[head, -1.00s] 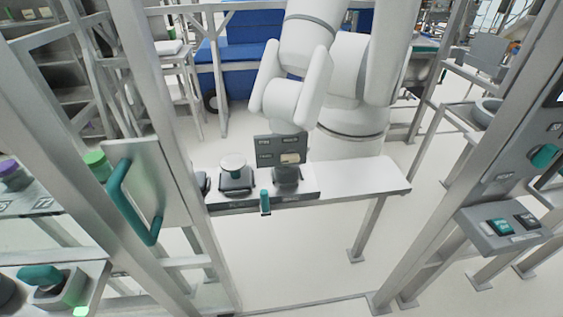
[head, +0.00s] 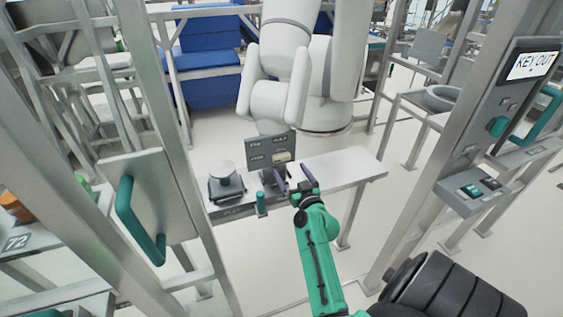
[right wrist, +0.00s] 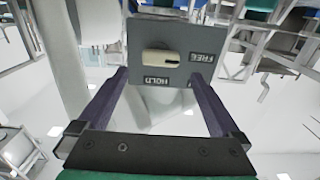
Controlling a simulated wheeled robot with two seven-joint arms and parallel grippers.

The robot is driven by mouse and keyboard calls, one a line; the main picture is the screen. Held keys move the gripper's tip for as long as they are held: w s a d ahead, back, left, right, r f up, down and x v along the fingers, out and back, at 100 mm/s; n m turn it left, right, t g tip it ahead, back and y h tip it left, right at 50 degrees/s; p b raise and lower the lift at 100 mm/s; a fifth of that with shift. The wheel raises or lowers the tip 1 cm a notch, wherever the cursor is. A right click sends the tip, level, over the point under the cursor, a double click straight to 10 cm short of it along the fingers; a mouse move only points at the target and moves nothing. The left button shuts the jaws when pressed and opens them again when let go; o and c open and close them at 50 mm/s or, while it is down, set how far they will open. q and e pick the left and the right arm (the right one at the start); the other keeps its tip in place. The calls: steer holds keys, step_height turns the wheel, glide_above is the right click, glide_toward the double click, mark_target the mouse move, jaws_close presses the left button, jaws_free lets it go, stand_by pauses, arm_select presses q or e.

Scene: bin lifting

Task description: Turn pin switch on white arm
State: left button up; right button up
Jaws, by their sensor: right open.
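My right gripper (head: 294,174) is open and empty, just in front of the panel. Its purple fingers (right wrist: 159,78) are spread to either side of the knob in the wrist view, apart from it. My left gripper is not in view.
The white bench (head: 345,168) also carries a grey device with a round white top (head: 222,168) and a small teal post (head: 261,200). Metal frame posts stand left and right. A door panel with a teal handle (head: 135,220) is at left, a control box (head: 475,188) at right.

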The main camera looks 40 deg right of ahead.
mark_target(283, 159)
steer(key=b+x, duration=0.1)
steer(key=x, duration=0.4)
steer(key=shift+w, duration=0.3)
steer(key=shift+w+d, duration=0.25)
steer(key=shift+w, duration=0.15)
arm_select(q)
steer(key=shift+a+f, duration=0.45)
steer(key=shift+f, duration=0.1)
arm_select(e)
steer(key=shift+s+a, duration=0.1)
steer(key=c, duration=1.2)
steer(key=shift+c, duration=0.2)
